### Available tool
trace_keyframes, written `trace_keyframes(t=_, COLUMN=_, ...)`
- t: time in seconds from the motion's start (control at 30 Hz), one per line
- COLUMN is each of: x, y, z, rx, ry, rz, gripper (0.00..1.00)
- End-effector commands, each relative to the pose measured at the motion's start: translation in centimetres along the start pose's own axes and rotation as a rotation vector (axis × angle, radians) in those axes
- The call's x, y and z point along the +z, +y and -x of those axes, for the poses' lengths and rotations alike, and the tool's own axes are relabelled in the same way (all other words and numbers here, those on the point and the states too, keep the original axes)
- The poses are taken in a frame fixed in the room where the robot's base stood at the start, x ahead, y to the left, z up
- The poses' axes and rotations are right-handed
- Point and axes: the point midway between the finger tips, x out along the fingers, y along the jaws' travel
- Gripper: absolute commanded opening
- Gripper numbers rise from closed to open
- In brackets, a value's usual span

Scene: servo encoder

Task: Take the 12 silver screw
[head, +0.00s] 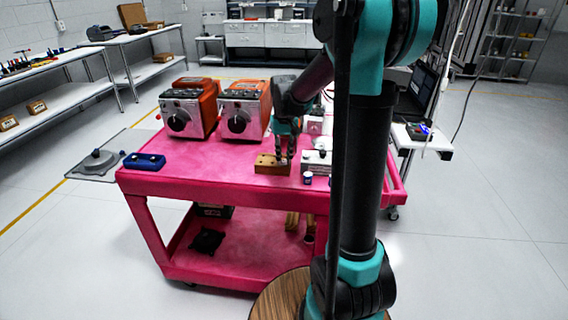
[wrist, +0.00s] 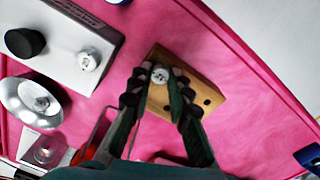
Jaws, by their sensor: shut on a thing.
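A small silver screw (wrist: 160,74) stands at one end of a wooden block (wrist: 211,89) with several dark holes. My gripper (wrist: 160,80) is over that end of the block, its two fingertips shut on the screw from both sides. Its shaft is hidden, so I cannot tell whether it is still in a hole. In the head view my gripper (head: 284,154) points down onto the wooden block (head: 266,167) on the pink cart (head: 222,177). No number shows on the screw.
In the wrist view, a white box (wrist: 72,30) with a black knob (wrist: 25,42) and a silver round part (wrist: 28,102) lie left of the block. In the head view, two orange-and-silver machines (head: 184,115) (head: 240,117) stand behind; a blue holder (head: 144,161) lies left. Cart space between is clear.

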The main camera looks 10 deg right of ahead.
Motion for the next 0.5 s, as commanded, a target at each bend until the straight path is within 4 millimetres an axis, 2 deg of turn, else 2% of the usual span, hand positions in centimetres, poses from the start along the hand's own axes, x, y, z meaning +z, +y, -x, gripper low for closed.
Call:
trace_keyframes(t=0.17, x=0.0, y=0.0, z=0.2, rx=0.000, ry=0.000, rz=0.000, gripper=0.00)
trace_keyframes(t=0.5, x=0.0, y=0.0, z=3.1, rx=0.000, ry=0.000, rz=0.000, gripper=0.00)
